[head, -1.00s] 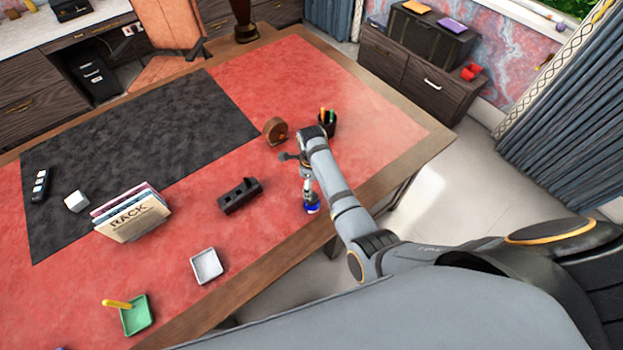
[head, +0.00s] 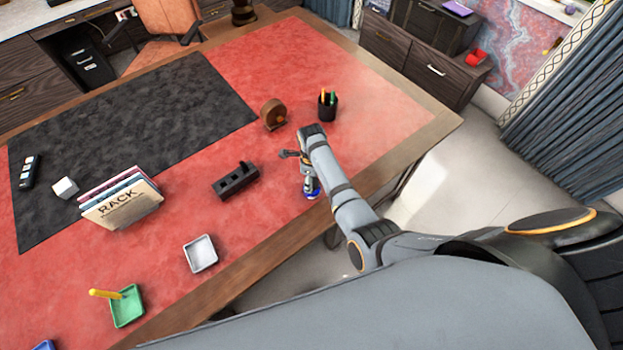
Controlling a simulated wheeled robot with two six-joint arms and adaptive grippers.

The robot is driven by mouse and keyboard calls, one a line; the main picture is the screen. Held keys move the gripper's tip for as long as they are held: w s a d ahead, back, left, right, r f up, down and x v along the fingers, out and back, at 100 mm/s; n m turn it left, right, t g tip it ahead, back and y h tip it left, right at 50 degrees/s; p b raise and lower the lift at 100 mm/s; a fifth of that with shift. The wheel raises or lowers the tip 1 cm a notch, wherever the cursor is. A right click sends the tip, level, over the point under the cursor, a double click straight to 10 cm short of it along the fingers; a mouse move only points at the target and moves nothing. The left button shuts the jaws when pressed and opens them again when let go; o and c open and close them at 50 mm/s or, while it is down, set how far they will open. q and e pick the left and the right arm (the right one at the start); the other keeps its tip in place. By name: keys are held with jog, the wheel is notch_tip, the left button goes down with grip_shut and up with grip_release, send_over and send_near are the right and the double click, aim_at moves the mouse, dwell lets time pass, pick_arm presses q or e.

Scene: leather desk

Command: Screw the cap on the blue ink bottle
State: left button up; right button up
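The blue ink bottle (head: 313,193) appears as a small blue shape on the red desk top, near the desk's front edge. My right gripper (head: 308,186) points down right at it, and the two overlap in this view. The gripper is too small and too hidden by my arm to tell whether its fingers are open or shut, or whether they touch the bottle. I cannot make out a separate cap here. My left gripper is out of view.
Left of the gripper is a black block-shaped holder (head: 236,181). A brown round dispenser (head: 272,115) and black pen cup (head: 328,106) stand behind. A white tray (head: 201,253), green tray (head: 127,308) and file rack (head: 122,206) lie left. Red desk between them is clear.

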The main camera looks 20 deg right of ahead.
jog(key=c, duration=0.6)
jog(key=shift+f, duration=0.1)
jog(key=shift+c, duration=0.2)
jog(key=shift+s+m+p, duration=0.1)
jog(key=shift+m+p, duration=0.35)
jog(key=shift+m, duration=1.65)
